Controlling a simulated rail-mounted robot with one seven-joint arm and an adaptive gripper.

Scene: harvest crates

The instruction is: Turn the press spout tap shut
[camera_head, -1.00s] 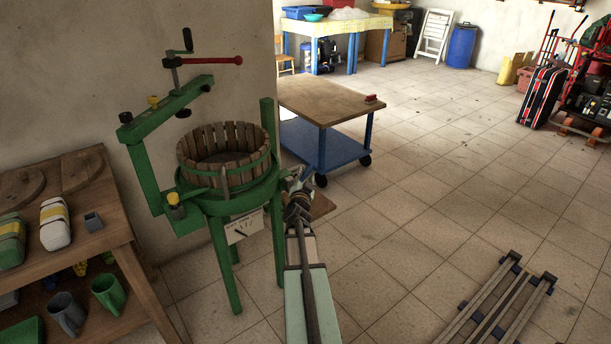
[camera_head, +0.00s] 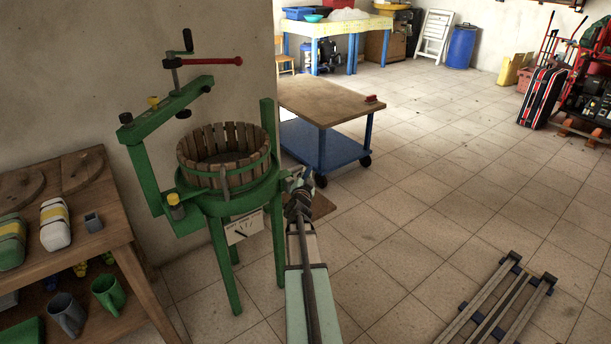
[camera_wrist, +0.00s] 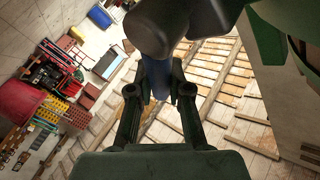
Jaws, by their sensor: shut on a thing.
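The green press (camera_head: 230,203) with its slatted wooden basket (camera_head: 222,150) stands by the wall in the head view. My gripper (camera_head: 299,187) is at the right side of the press, and the spout area there is mostly hidden behind my wrist. In the wrist view my gripper (camera_wrist: 160,90) is shut on a blue piece, which looks like the tap handle (camera_wrist: 159,78). It sits just below a dark grey rounded body (camera_wrist: 158,30), likely the spout tap. I cannot tell the tap's exact angle.
A blue cart (camera_head: 335,155) with a wooden top is behind the press. A slatted frame (camera_head: 500,305) lies on the floor at the lower right. The tiled floor between is mostly clear.

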